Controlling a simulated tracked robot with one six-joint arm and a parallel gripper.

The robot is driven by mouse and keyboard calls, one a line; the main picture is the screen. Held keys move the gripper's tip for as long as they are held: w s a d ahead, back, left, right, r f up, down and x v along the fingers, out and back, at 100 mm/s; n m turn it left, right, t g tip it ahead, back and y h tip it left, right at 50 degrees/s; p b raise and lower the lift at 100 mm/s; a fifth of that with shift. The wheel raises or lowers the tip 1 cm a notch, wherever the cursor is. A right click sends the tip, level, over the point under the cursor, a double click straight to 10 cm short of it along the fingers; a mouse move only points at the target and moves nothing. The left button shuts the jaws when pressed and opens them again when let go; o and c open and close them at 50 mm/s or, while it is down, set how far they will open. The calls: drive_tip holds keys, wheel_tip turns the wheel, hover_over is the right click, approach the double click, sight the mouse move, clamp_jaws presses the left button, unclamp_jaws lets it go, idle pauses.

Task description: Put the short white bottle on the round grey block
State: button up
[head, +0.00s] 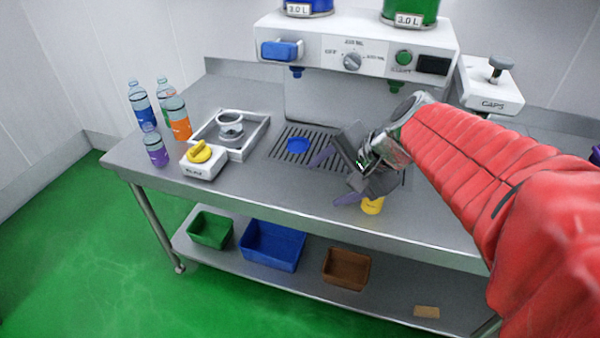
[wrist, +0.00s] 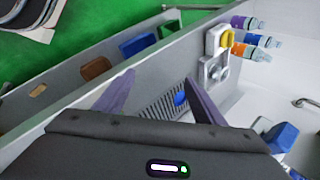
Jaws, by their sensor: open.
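I cannot make out a short white bottle in either view. A round grey piece (head: 230,128) sits in a square light tray (head: 258,138) on the left of the table, and it may be the round grey block. My gripper (head: 334,179) is open and empty over the front of the table, right of the tray. In the wrist view its purple fingers (wrist: 159,80) are spread apart with nothing between them. A small yellow object (head: 372,205) stands just below and right of the gripper, partly hidden by it.
Several coloured bottles (head: 178,117) and a white box with a yellow knob (head: 203,163) stand at the left. A blue disc (head: 298,146) lies on the drain grate (head: 283,158). The dispenser (head: 350,60) rises behind. Bins (head: 272,246) are on the lower shelf.

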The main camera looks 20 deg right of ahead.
drive_tip(key=s+a+n+h, duration=0.3)
drive_tip(key=s+a+n, duration=0.1)
drive_tip(key=s+n, duration=0.8)
drive_tip(key=shift+a+f+g, duration=0.35)
drive_tip(key=shift+a+g, duration=0.05)
